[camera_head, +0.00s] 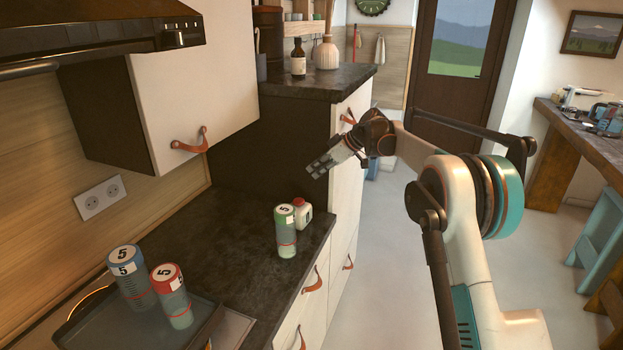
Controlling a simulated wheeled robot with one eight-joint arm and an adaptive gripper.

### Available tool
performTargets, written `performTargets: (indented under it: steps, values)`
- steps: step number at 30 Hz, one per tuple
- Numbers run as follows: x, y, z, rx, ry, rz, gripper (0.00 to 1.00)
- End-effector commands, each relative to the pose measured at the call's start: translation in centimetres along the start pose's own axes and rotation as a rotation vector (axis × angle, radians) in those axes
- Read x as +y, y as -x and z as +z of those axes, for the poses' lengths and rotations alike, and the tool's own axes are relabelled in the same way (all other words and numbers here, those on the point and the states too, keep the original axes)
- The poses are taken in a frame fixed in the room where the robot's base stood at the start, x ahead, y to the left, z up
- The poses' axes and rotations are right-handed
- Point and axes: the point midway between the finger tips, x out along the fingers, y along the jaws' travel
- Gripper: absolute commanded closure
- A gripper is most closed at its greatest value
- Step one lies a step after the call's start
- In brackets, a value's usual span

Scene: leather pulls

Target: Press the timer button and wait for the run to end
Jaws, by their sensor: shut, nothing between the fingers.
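Three cylinders marked "5" stand on the dark counter side: a green-topped one (286,233) near the counter's right edge, and a blue-topped one (133,285) and a red-topped one (173,300) on a dark tray (95,335) at lower left. A small white object with a red top (302,214) stands just right of the green-topped cylinder. I cannot tell whether it is the timer; no button is clearly visible. My gripper (319,170) is shut and empty, in the air above and beyond the green-topped cylinder, apart from it, pointing left and down.
The dark counter (235,225) is clear behind the green-topped cylinder. A wall cabinet (190,75) with a leather pull and a hood (95,25) overhang at left. A taller counter (315,85) holds a brown bottle (298,55) and a vase (327,52). Open floor lies right.

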Motion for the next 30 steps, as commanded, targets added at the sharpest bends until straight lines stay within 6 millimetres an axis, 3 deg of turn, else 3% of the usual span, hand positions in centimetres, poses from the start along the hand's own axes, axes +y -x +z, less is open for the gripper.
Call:
performTargets:
  steps: [13,21,30]
  values:
    - [-0.1,-8.8,0.2,-0.001,0.002,-0.002,1.00]
    - [0.0,-11.0,2.5,-0.001,0.000,0.000,1.00]
    - [0.0,-11.4,2.9,0.000,0.000,0.000,1.00]
